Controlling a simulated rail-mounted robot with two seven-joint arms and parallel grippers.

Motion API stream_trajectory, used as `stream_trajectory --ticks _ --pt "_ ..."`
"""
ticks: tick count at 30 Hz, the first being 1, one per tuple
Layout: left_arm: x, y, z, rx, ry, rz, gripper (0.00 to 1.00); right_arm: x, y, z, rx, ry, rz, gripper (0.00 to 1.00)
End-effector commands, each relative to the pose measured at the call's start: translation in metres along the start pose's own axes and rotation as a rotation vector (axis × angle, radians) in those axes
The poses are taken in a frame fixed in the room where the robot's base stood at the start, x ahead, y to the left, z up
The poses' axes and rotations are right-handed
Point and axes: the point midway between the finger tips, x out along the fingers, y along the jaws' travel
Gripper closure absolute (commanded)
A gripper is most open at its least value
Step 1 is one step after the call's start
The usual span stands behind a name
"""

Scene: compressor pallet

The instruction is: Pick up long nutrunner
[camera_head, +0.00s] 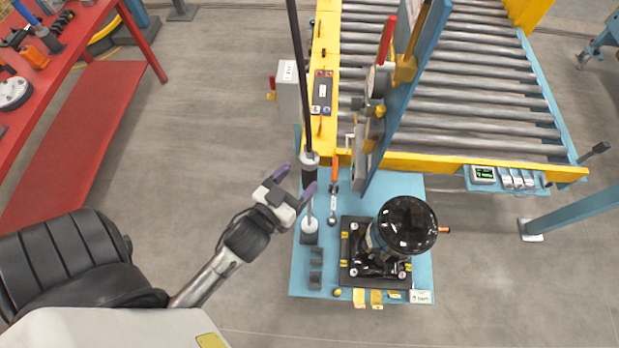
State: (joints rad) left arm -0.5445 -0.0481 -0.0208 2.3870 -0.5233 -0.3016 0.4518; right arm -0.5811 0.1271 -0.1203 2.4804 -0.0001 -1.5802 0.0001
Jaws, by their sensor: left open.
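The long nutrunner (309,175) is a tall upright tool with a dark body, a light collar and a thin shaft. It stands at the left side of the blue pallet stand, with its lower end at a dark holder. A long black rod or cable runs up from its top. My left gripper (299,178) has purple fingertips. It is open and close beside the nutrunner body, with one finger overlapping the tool in the picture. I cannot tell whether they touch. My right gripper is not in view.
A black compressor (405,226) stands on a dark base on the blue platform (425,285). An orange-handled tool (334,170) lies between them. A roller conveyor (470,100) with a yellow frame lies behind. A red workbench (85,120) is at left. The grey floor between is clear.

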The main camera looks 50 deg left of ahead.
Motion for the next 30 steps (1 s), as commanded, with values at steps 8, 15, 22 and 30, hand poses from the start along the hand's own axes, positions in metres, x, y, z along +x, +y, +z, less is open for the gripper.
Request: stream_trajectory --ticks 8,15,22,30 --pt "0.014 0.001 -0.001 0.002 -0.001 -0.001 0.31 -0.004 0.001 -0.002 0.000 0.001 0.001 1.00" --pt "0.045 0.004 0.000 0.002 0.001 0.000 0.31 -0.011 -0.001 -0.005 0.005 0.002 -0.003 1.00" --pt "0.059 0.004 0.002 0.002 -0.001 -0.001 0.31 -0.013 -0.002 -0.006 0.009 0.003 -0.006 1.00" --pt "0.059 0.004 0.002 0.001 -0.002 -0.001 0.36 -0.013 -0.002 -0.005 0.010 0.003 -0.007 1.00"
